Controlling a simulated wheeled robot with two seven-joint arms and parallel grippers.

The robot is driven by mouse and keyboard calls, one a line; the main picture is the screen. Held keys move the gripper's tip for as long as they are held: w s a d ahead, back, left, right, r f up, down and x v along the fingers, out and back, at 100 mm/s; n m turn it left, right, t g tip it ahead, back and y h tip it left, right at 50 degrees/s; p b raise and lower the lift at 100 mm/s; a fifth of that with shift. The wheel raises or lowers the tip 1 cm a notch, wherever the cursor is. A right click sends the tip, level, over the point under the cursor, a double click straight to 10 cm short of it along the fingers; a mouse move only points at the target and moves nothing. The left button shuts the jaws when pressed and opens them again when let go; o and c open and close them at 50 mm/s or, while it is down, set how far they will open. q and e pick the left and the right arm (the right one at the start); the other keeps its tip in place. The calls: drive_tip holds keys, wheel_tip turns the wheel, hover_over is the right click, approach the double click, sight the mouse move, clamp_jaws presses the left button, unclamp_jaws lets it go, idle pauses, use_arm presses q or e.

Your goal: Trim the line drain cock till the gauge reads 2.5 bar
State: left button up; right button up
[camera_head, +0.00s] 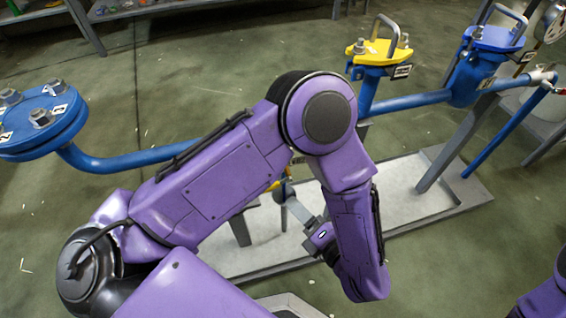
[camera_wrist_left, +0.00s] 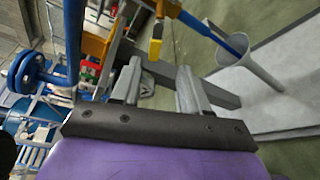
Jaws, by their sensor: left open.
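The gauge (camera_head: 553,22) is a white dial cut off by the right edge of the head view; its reading is too small to tell. A yellow lever (camera_wrist_left: 155,46), which looks like the line drain cock's handle, shows in the left wrist view beyond my fingers. My left gripper (camera_head: 299,211) is low over the pale tray, near that fitting. In the left wrist view its fingers (camera_wrist_left: 157,68) are apart and empty, with the lever ahead. My right gripper is out of view.
A blue pipe run (camera_head: 115,162) joins a flange (camera_head: 40,120) at left, a yellow-topped fitting (camera_head: 380,52) and a blue-topped vessel (camera_head: 478,70). Below lies a pale tray (camera_head: 405,185). A grey funnel (camera_wrist_left: 240,48) under a blue pipe shows in the wrist view.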

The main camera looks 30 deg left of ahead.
sight(272, 189)
use_arm(q)
drive_tip(key=x, duration=0.3)
drive_tip(key=b+x, duration=0.1)
drive_tip(key=x, duration=0.2)
drive_tip(key=s+b+x, duration=0.1)
drive_tip(key=x, duration=0.3)
drive_tip(key=shift+a+r, duration=0.1)
drive_tip(key=shift+a, duration=0.15)
clamp_jaws()
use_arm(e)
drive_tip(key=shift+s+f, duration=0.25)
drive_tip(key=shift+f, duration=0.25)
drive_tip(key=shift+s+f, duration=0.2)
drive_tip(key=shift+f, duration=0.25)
